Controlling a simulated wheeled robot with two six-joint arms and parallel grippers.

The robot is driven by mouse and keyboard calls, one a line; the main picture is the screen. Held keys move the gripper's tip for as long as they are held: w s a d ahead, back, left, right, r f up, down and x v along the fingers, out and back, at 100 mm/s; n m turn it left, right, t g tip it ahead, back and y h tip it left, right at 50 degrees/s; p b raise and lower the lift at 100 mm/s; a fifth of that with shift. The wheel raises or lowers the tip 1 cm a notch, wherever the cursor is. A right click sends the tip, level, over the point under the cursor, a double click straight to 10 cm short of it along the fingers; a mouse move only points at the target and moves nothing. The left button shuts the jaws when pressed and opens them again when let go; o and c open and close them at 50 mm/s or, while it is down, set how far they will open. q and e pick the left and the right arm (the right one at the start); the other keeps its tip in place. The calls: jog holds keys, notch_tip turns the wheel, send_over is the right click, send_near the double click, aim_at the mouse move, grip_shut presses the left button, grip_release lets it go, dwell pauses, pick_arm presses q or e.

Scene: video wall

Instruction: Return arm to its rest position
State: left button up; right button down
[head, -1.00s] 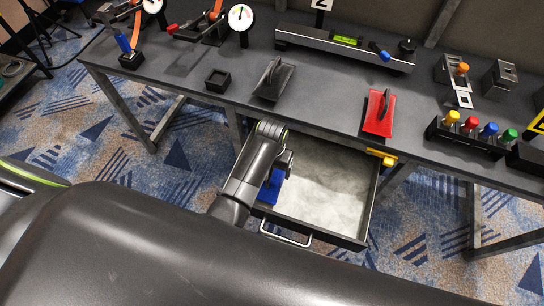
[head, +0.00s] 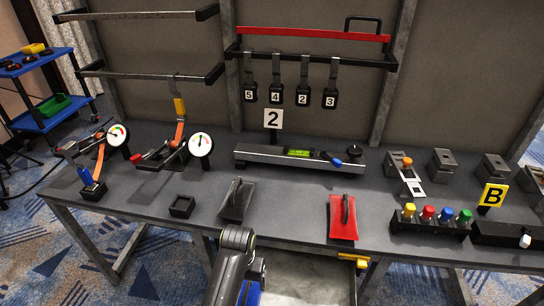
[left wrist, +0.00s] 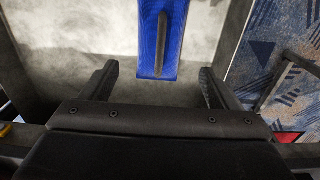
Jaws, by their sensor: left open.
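My left arm comes in at the bottom middle of the head view, beside the left part of the open drawer (head: 320,272). My left gripper (left wrist: 156,82) shows in the left wrist view with its two fingers wide apart and nothing between the tips. A blue float with a dark handle (left wrist: 152,45) lies just beyond the fingertips in the pale-floored drawer, apart from them. A bit of blue (head: 253,291) also shows beside my arm in the head view. My right gripper is out of view.
The grey bench (head: 130,190) carries a black float (head: 237,203), a red float (head: 343,222), a small black box (head: 182,206), a levelling bar (head: 290,158) and coloured knobs (head: 432,217). Its edge runs close behind my arm. A blue cart (head: 40,90) stands far left.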

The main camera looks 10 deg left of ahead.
pick_arm(q)
jog(key=s+a+n+t, duration=0.1)
jog(key=s+a+t, duration=0.1)
jog(key=s+a, duration=0.9)
jog(key=s+a+r+t+y, duration=0.2)
jog(key=s+a+r, duration=0.4)
jog(key=s+r, duration=0.45)
notch_tip(320, 180, down, 25)
jog(key=a+g, duration=0.1)
jog(key=s+d+f+g+h, duration=0.1)
jog(key=s+f, duration=1.5)
jog(key=f, duration=0.2)
jog(key=shift+s+g, duration=0.15)
jog(key=shift+g, duration=0.25)
